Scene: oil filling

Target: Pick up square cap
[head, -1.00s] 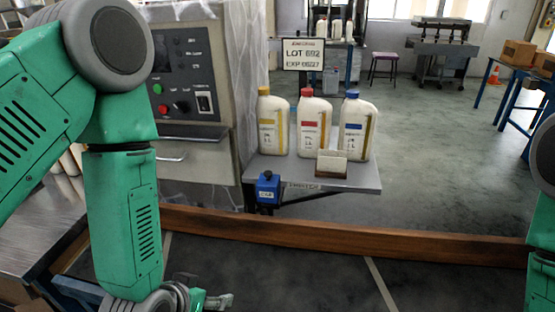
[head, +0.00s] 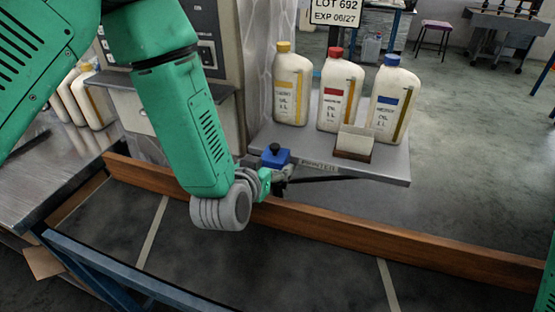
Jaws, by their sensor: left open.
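I cannot make out a loose square cap in this view. Three white oil bottles stand on the small grey shelf (head: 393,163): one with a yellow cap (head: 283,47), one with a red cap (head: 335,52) and one with a blue cap (head: 392,60). My left gripper (head: 285,178) is open, small in the picture and partly hidden by its own wrist. It is at the shelf's front left corner, in front of the blue box with a black knob (head: 275,155). I cannot tell whether they touch. My right gripper is out of view.
A brown holder with pale cards (head: 354,143) stands on the shelf before the bottles. A wooden rail (head: 400,238) runs across below the shelf. More bottles (head: 92,100) stand on the metal table (head: 50,165) at left.

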